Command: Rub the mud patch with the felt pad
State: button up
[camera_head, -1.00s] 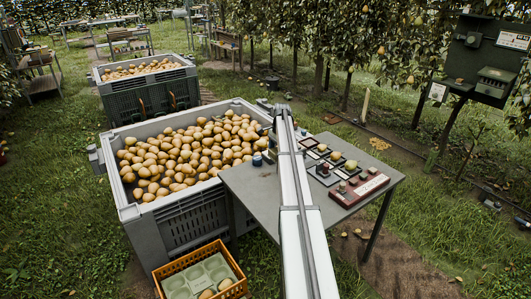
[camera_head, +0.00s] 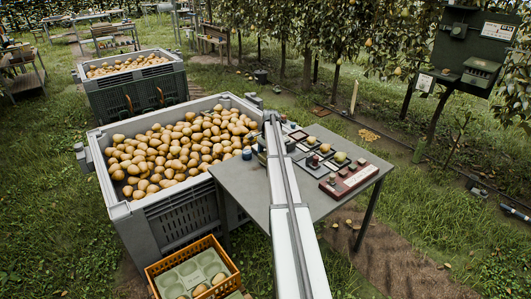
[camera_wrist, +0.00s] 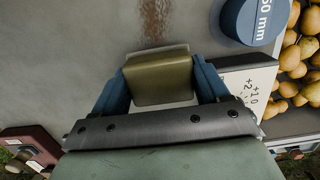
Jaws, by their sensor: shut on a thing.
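My gripper (camera_wrist: 162,84) is shut on the felt pad (camera_wrist: 160,78), an olive block held between two blue fingers in the wrist view. The mud patch (camera_wrist: 156,20) is a reddish-brown streak on the grey table (camera_wrist: 75,55), just beyond the pad's far edge in that view. I cannot tell whether the pad touches the table. In the head view my arm crosses the table (camera_head: 250,192) and hides most of the gripper; the mud patch cannot be made out there.
A blue cylinder (camera_wrist: 240,20) marked in mm stands close right of the patch; it also shows in the head view (camera_head: 247,153). A white printed card (camera_wrist: 258,88) lies right of the gripper. A pear-filled bin (camera_head: 158,212) adjoins the table. Trays and a red-brown block (camera_head: 350,182) occupy its right side.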

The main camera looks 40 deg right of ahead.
aim_at(248, 173)
jog(key=shift+a+f, duration=0.35)
jog(key=shift+f, duration=0.2)
jog(key=shift+a+f, duration=0.35)
jog(key=shift+f, duration=0.2)
jog(key=shift+c, duration=0.8)
jog(key=shift+a, duration=4.4)
jog(key=shift+d, duration=5.15)
jog(key=shift+r, duration=4.25)
jog(key=shift+a, duration=0.1)
